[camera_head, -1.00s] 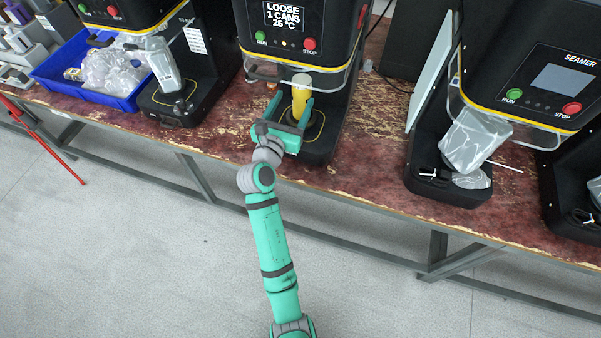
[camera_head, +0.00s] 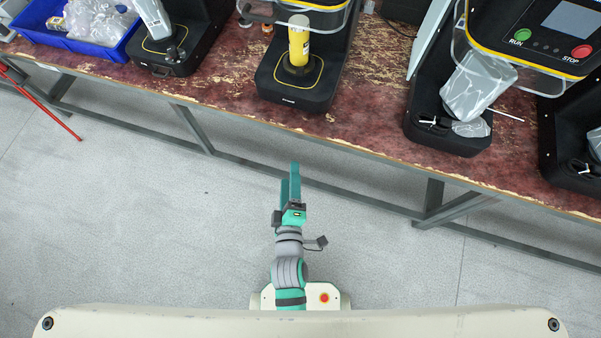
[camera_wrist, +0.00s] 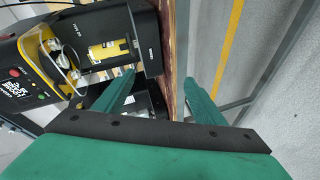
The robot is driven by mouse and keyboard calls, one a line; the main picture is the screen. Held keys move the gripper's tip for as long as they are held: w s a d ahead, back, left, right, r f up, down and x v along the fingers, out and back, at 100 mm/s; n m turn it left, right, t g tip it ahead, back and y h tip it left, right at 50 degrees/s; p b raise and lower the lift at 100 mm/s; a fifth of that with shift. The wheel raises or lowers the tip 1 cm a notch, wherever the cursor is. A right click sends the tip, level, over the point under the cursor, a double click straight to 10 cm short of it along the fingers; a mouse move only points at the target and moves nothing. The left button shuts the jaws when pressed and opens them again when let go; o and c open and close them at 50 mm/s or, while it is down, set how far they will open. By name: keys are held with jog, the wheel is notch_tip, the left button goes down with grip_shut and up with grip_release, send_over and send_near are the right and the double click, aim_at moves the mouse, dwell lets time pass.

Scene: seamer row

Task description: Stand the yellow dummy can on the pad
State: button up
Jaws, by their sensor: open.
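The yellow dummy can (camera_head: 299,42) stands upright, with a pale top, on the round pad (camera_head: 297,70) of the middle seamer, inside the yellow outline on its black base. In the wrist view the can (camera_wrist: 108,51) lies sideways in the picture, within the seamer's base area. My gripper (camera_head: 290,172) is open and empty, drawn back over the floor in front of the bench, well apart from the can. Its two green fingers spread in the wrist view (camera_wrist: 165,98) with nothing between them.
The red-brown bench top (camera_head: 370,120) has free room right of the middle seamer. A seamer with a grey bag (camera_head: 478,85) stands at the right. A blue bin (camera_head: 80,40) of clear bags stands at the left. A red stand (camera_head: 40,100) is on the floor at left.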

jog(key=s+d+r+m, duration=0.1)
jog(key=s+r+m, duration=0.2)
jog(key=s+m, duration=0.4)
jog(key=s+d+r+m, duration=0.2)
jog(key=s+r+m, duration=0.1)
jog(key=s+m, duration=0.4)
jog(key=v, duration=0.3)
jog(key=shift+s, duration=0.25)
jog(key=shift+s+d+m, duration=0.1)
jog(key=shift+m, duration=0.2)
